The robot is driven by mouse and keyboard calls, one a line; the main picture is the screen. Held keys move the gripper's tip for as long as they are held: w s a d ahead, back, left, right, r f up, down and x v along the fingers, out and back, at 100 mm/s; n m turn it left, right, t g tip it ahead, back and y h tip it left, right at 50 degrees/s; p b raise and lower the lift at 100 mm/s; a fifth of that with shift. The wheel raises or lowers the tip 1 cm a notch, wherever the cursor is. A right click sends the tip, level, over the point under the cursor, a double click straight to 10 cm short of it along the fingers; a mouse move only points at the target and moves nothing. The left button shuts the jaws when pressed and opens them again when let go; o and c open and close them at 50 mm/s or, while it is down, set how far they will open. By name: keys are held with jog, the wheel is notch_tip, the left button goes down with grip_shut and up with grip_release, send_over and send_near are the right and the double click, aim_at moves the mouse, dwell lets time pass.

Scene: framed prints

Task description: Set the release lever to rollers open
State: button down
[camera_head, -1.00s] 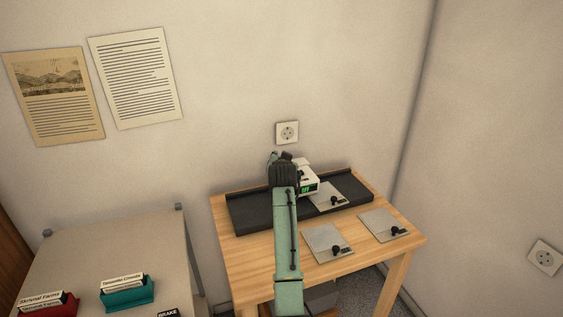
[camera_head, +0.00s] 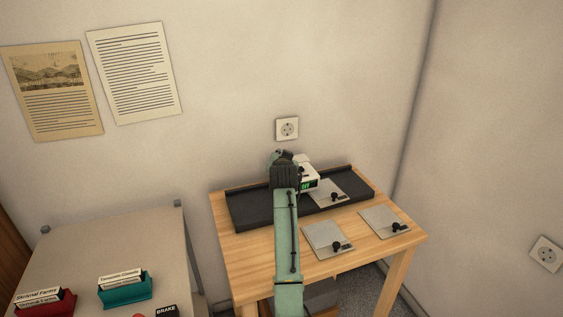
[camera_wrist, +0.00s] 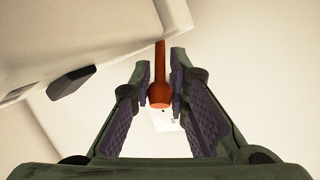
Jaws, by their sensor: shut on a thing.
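The release lever (camera_wrist: 159,62) is an orange-red rod with a thicker round end. It shows in the wrist view between the fingers of my gripper (camera_wrist: 161,88), which is shut on it near its thick end. The lever runs up beside the pale body of the white machine (camera_wrist: 95,35). In the head view the white machine (camera_head: 309,173) stands on the table with a small lit green display. There my arm hides part of the machine and all of the lever. My gripper's fingers cannot be made out in the head view.
A black tray (camera_head: 250,213) lies under the machine on the wooden table (camera_head: 250,255). Grey plates with black knobs lie to the right, one on the tray and two in front (camera_head: 322,239) (camera_head: 380,222). A wall socket (camera_head: 287,129) is behind. A desk with teal (camera_head: 126,291) and red card holders is left.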

jog(key=shift+s+f+b, duration=0.1)
jog(key=shift+f+b, duration=0.25)
jog(key=shift+b, duration=0.05)
jog(key=shift+r+t, duration=0.25)
jog(key=shift+t, duration=0.15)
jog(key=c, duration=1.6)
grip_release()
jog(key=shift+o, duration=0.2)
jog(key=v, duration=1.2)
jog(key=shift+d, duration=0.1)
